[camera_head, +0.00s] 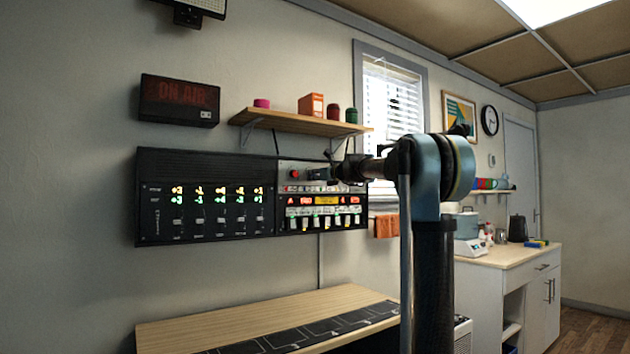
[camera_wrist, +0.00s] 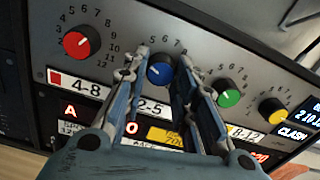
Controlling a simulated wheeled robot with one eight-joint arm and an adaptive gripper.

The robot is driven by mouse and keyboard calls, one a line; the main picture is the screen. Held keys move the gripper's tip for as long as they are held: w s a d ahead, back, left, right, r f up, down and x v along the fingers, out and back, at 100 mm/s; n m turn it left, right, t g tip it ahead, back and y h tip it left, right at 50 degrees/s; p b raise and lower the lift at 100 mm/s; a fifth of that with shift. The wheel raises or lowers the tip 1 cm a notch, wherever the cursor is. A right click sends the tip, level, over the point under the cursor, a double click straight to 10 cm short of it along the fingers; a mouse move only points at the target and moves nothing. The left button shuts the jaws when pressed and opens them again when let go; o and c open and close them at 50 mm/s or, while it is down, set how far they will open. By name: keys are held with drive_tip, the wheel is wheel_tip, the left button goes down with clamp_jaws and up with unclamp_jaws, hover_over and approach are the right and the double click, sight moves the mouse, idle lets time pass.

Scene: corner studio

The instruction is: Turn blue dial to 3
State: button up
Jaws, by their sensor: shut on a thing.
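The blue dial (camera_wrist: 160,70) sits on the grey upper panel (camera_wrist: 215,50) in the wrist view. Its numbers 5, 6 and 7 show above it; a label reading 2-5 is below. My gripper (camera_wrist: 162,62) has one finger on each side of the dial and is shut on it. The fingers hide most of the dial's scale, and I cannot tell which number its pointer faces. In the head view my gripper (camera_head: 328,174) is at the upper part of the wall console (camera_head: 325,226), and the blue dial is hidden behind it.
A red dial (camera_wrist: 82,42) is left of the blue one; a green dial (camera_wrist: 229,93) and a yellow dial (camera_wrist: 272,111) are to the right. A row of lit labels and switches (camera_head: 325,200) runs below. A shelf (camera_head: 300,122) is above the console, a wooden desk (camera_head: 200,325) below.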

drive_tip(key=n, duration=0.3)
drive_tip(key=shift+n, duration=0.3)
drive_tip(key=o, duration=1.1)
drive_tip(key=shift+c, duration=0.2)
drive_tip(key=v, duration=1.2)
drive_tip(key=shift+w, duration=0.1)
